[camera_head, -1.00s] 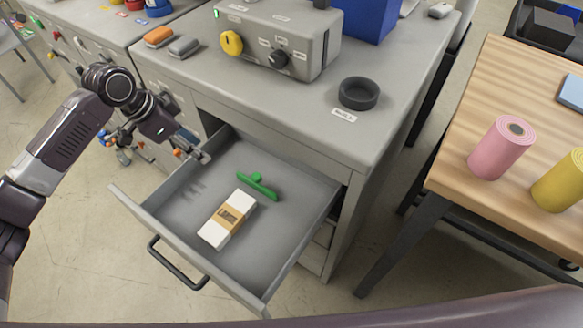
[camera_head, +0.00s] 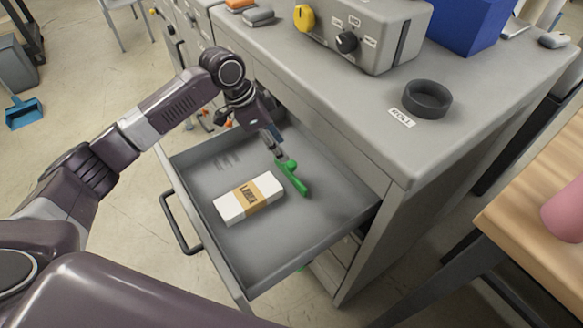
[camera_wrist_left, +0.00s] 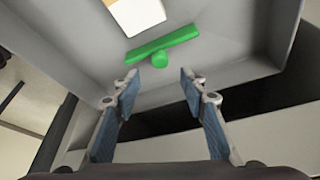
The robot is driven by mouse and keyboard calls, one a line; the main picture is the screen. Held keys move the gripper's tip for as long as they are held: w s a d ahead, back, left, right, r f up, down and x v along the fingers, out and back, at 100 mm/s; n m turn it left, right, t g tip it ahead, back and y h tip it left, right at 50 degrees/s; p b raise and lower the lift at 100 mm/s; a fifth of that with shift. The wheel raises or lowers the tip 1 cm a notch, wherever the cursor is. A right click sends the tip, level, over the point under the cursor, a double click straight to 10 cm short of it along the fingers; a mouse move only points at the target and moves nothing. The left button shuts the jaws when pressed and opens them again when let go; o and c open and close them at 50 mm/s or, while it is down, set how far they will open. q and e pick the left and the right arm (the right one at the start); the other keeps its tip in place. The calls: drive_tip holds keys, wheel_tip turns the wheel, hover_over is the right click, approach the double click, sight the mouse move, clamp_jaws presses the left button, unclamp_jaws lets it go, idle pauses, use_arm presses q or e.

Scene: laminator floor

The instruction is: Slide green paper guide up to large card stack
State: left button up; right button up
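The green paper guide (camera_head: 291,178), a bar with a round knob, lies in the open grey drawer (camera_head: 295,245). The large card stack (camera_head: 232,205) is white with a tan band reading "LARGE" and lies left of the guide, a narrow gap between them. My left gripper (camera_head: 277,153) is just behind the guide, over the drawer. In the left wrist view my left gripper (camera_wrist_left: 160,78) is open and empty, its fingertips either side of and short of the knob of the guide (camera_wrist_left: 162,47); the card stack (camera_wrist_left: 137,14) is partly cut off. My right gripper is not in view.
The cabinet top (camera_head: 375,120) overhangs the back of the drawer. On it stand a grey control box (camera_head: 370,35) and a black ring (camera_head: 427,99). A wooden table (camera_head: 530,225) with a pink roll (camera_head: 566,212) is at right. The drawer floor in front of the guide is clear.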

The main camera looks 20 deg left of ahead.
sight(291, 163)
use_arm(q)
drive_tip(key=shift+p+x, duration=0.65)
drive_tip(key=shift+x, duration=3.35)
drive_tip(key=shift+s+a, duration=0.1)
clamp_jaws()
